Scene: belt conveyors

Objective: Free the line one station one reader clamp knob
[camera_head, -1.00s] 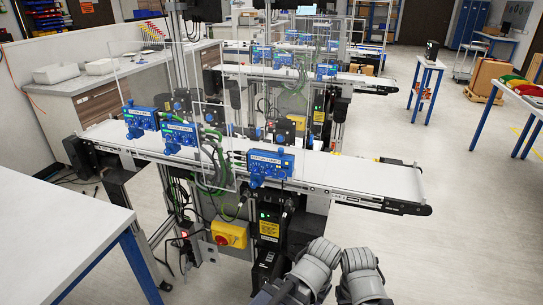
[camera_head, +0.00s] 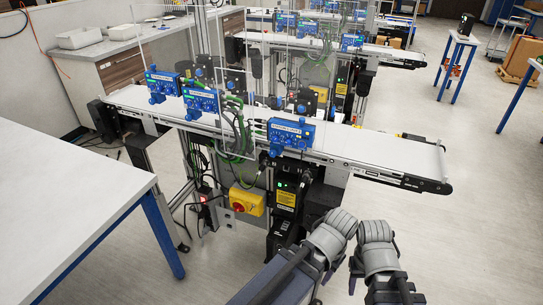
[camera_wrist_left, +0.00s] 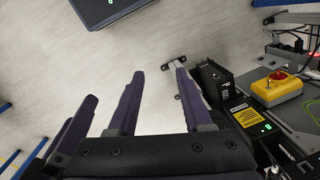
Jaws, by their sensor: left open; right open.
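On the nearest conveyor (camera_head: 375,152), three blue reader boxes with round blue knobs show in the head view: a left one (camera_head: 162,83), a middle one (camera_head: 200,101) and a right one (camera_head: 291,135). Their labels are too small to read, so I cannot tell which is station one's. My right gripper (camera_head: 375,262) hangs low in front of the conveyor, apart from every reader box, and is open. My left gripper is low beside it in the head view; the left wrist view shows its dark fingers (camera_wrist_left: 158,75) open and empty over the floor.
A yellow box with a red knob (camera_head: 247,201) is below the belt; it also shows in the left wrist view (camera_wrist_left: 277,87). Green cables (camera_head: 240,135) and clear panels stand around the readers. A white table (camera_head: 70,205) fills the left foreground.

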